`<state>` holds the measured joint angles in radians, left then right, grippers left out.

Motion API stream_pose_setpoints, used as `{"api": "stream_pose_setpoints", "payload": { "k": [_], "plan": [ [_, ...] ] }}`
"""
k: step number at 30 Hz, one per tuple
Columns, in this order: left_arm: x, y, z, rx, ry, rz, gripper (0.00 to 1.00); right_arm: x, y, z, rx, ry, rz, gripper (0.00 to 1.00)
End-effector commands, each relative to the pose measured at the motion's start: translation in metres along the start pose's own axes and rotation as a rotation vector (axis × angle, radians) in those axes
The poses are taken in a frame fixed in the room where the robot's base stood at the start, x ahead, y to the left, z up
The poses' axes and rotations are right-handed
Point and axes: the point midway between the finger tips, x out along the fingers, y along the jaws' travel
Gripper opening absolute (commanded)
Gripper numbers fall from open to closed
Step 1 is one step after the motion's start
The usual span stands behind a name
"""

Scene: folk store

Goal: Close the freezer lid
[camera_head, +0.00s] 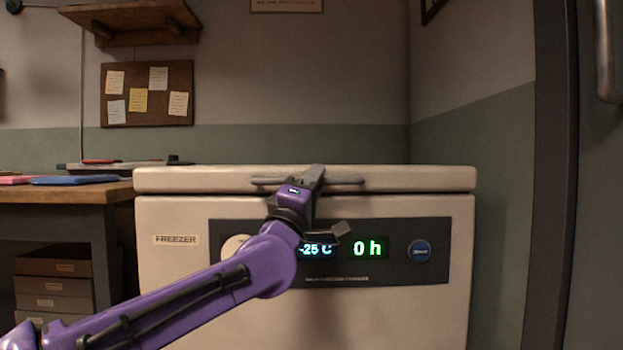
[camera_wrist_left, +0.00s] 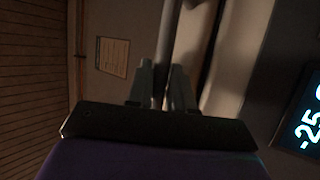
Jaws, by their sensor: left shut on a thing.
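The cream freezer (camera_head: 170,290) stands ahead against the wall. Its lid (camera_head: 420,178) lies level along the top of the body, with only a thin dark line between them in the head view. A grey bar handle (camera_head: 348,181) runs along the lid's front edge. My left gripper (camera_head: 314,176) is shut on the handle near its middle and hides part of it. In the left wrist view, the two fingers (camera_wrist_left: 162,88) stand on either side of the handle (camera_wrist_left: 168,45). My right gripper is not in view.
A control panel (camera_head: 390,275) on the freezer front reads -25 C and 0 h, partly behind my left arm. A workbench (camera_head: 90,192) with flat items stands at left. A wall shelf (camera_head: 135,18) hangs above it. A dark door frame (camera_head: 555,180) stands at right.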

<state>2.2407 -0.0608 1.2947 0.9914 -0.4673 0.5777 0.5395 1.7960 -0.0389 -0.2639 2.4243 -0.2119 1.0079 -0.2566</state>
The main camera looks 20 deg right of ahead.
Motion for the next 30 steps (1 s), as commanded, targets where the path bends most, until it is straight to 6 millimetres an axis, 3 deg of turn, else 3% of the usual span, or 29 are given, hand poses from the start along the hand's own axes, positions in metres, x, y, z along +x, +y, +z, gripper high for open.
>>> {"api": "stream_pose_setpoints", "payload": {
  "k": [1, 7, 8, 9, 20, 30],
  "plan": [
    [-0.003, -0.011, 0.006, -0.001, -0.011, -0.015, 0.0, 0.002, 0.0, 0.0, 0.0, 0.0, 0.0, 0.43],
    [-0.004, -0.013, 0.007, -0.001, -0.014, -0.019, 0.0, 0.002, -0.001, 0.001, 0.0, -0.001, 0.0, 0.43],
    [-0.004, -0.013, 0.008, -0.001, -0.015, -0.02, 0.31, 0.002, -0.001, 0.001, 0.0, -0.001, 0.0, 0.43],
    [-0.004, -0.013, 0.008, -0.001, -0.015, -0.02, 0.42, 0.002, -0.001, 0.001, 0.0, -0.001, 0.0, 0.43],
    [-0.01, -0.01, 0.007, -0.001, -0.015, -0.014, 0.42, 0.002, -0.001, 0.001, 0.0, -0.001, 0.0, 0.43],
    [-0.073, -0.004, 0.003, 0.0, -0.009, -0.011, 0.42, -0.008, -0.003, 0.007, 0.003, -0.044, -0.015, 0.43]
  ]
}}
